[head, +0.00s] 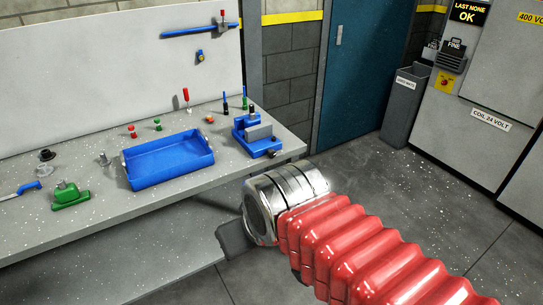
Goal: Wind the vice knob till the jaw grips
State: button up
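A small blue vice (250,120) sits at the right end of the grey workbench, with a grey block-like part (259,134) at its middle. A small dark knob-like part (273,153) shows at its front right; I cannot make out the jaw gap. My arm, a red ribbed sleeve with a shiny metal cuff, reaches in from the lower right. My gripper (234,241) shows only as a dark grey part beyond the cuff, in front of and below the bench edge, apart from the vice. Its fingers are not clear, so its opening cannot be told.
A blue tray (168,174) stands left of the vice on the workbench (95,228). A green device (70,194) and a blue-handled tool (20,191) lie further left. Several small coloured parts stand behind the tray. A grey bin (403,105) stands by the teal door (365,80). Floor between is clear.

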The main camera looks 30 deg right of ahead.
aim_at(272, 154)
jog(key=i, duration=0.95)
